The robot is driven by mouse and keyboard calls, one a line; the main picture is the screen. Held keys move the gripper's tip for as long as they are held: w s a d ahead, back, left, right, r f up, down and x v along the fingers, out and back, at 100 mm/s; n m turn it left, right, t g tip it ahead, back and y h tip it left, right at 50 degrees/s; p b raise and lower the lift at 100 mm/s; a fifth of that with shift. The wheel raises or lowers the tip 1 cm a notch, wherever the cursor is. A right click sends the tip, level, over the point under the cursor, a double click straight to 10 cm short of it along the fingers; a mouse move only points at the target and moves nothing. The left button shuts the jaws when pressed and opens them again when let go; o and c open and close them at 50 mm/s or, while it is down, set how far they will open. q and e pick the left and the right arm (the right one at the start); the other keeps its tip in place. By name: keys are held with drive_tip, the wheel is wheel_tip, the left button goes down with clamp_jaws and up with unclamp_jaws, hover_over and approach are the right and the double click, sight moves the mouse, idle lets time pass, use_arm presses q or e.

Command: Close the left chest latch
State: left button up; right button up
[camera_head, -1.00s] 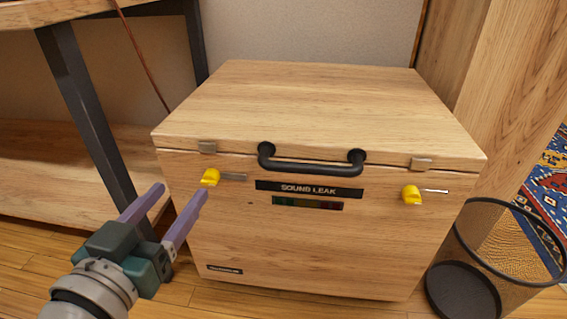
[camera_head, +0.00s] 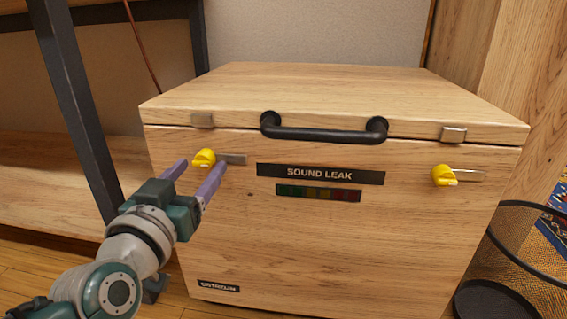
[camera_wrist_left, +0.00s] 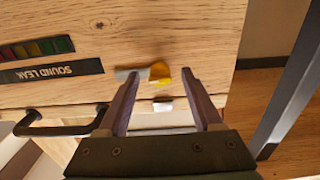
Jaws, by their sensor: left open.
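The wooden chest (camera_head: 330,235) stands with its lid down and its front facing me. The left latch has a yellow knob (camera_head: 204,158) and a grey metal bar (camera_head: 232,159) that points right, level. A small metal catch plate (camera_head: 202,120) is on the lid edge above it. My left gripper (camera_head: 194,172) is open at the left latch, with its purple fingers on either side of the knob in the picture. In the left wrist view the yellow knob (camera_wrist_left: 160,72) shows beyond and between the open fingertips; contact cannot be told. My right gripper is not in view.
A black handle (camera_head: 322,133) sticks out from the chest front. The right latch (camera_head: 444,175) also has a yellow knob. A black mesh bin (camera_head: 515,265) stands at the right, and a dark table leg (camera_head: 75,110) rises at the left.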

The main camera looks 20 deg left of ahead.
use_arm(q)
drive_tip(key=shift+w, duration=0.3)
clamp_jaws()
idle(0.4)
